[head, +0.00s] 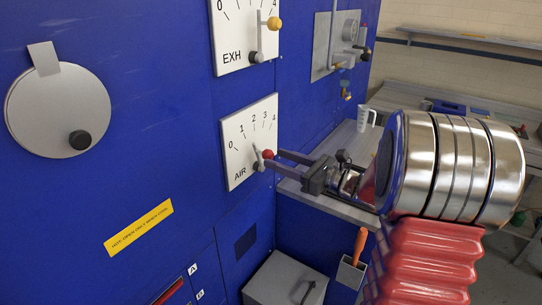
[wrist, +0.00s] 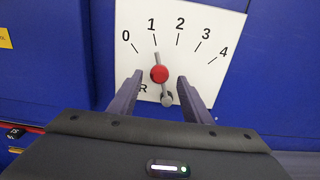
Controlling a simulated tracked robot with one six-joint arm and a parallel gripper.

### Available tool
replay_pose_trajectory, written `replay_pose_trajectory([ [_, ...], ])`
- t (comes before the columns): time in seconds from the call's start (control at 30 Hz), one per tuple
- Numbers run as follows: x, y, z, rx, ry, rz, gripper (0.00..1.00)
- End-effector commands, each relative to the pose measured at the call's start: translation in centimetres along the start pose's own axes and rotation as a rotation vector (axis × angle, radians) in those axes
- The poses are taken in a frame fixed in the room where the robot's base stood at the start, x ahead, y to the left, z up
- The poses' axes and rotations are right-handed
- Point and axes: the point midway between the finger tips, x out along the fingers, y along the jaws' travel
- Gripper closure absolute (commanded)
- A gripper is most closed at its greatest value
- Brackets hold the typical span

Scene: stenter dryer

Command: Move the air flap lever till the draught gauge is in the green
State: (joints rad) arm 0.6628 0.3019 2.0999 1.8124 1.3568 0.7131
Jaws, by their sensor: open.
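The air flap lever has a red knob (head: 267,154) and stands on a white scale plate (head: 240,152) marked AIR, 0 to 4. In the wrist view its red knob (wrist: 159,73) sits over the scale, and the pointer tip lies near the 1, slightly towards the 2. My gripper (head: 277,160) is open at the lever. In the wrist view its two fingertips (wrist: 160,79) stand on either side of the knob, with a gap on both sides. I cannot make out a draught gauge with a green zone in either view.
Above is a second scale plate marked EXH (head: 237,40) with a yellow-knobbed lever (head: 274,23). A round grey cover (head: 55,105) is on the blue panel at left. Below right are a grey box (head: 280,283) and an orange-handled tool (head: 360,245). A white jug (head: 365,119) stands behind.

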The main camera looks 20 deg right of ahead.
Motion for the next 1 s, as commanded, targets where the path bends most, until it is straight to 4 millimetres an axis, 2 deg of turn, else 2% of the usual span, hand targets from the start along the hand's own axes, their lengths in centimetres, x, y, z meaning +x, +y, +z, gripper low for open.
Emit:
replay_pose_trajectory([
  [0.1,1.8,0.1,-0.1,0.001,0.001,0.003,0.56],
  [0.3,3.9,0.1,0.0,0.001,0.000,0.002,0.56],
  [0.67,4.3,0.0,0.0,0.000,0.001,-0.001,0.56],
  [1.0,4.3,0.0,0.0,0.000,0.001,-0.001,0.78],
])
